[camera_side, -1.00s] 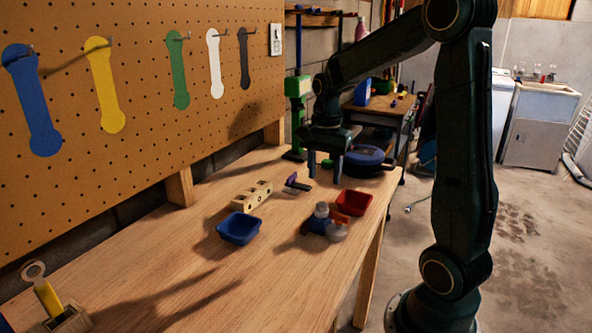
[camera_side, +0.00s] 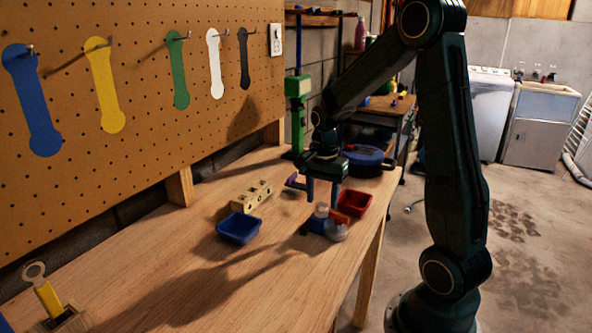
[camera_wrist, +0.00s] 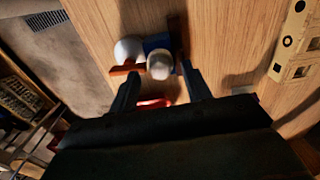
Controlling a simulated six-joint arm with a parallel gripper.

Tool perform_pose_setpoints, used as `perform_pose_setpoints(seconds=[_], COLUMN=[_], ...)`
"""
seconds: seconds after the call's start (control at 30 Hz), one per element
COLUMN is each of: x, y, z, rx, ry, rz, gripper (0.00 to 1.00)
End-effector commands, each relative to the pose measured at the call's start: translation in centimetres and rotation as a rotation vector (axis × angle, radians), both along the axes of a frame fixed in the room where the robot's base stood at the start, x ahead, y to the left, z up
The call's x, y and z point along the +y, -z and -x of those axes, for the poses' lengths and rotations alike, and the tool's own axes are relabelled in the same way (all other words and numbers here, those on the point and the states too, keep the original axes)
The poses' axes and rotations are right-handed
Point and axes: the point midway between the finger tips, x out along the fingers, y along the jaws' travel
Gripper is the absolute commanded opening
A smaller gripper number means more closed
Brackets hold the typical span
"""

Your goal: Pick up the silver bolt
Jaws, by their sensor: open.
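I cannot clearly make out a silver bolt. The closest match is a small pale grey, round-topped piece (camera_side: 321,210) standing at a blue piece (camera_side: 316,226) on the workbench. In the wrist view the pale piece (camera_wrist: 160,66) lies just beyond and between my fingertips, with the blue piece (camera_wrist: 157,42) behind it. A pale rounded object (camera_side: 336,232) with an orange part (camera_side: 339,217) is beside them. My gripper (camera_side: 321,200) is open and empty above this cluster, fingers pointing down. In the wrist view its two fingers (camera_wrist: 160,80) are spread apart.
A red tray (camera_side: 354,203) is close to the right of the cluster. A blue tray (camera_side: 238,229), a wooden block with holes (camera_side: 251,196) and a purple-handled item (camera_side: 292,181) are left of it. The pegboard (camera_side: 150,100) bounds the left; the near bench is largely clear.

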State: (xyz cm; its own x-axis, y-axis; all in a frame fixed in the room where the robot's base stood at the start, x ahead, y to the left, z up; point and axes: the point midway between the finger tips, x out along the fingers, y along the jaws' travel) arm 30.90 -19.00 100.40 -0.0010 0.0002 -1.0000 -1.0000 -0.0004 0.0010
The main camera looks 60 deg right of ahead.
Motion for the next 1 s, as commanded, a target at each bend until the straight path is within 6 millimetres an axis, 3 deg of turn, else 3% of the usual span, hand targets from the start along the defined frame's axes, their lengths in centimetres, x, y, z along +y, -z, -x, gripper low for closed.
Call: perform_pose_setpoints(seconds=[0.57,0.6,0.83,1.0], x=[-0.01,-0.01,-0.01,-0.02], y=[0.56,0.55,0.55,0.54], z=[0.02,0.02,0.02,0.01], rx=[0.000,0.000,0.000,0.000], ry=[0.000,0.000,0.000,0.000], rz=[0.001,0.001,0.001,0.001], gripper=[0.48,0.46,0.01,0.00])
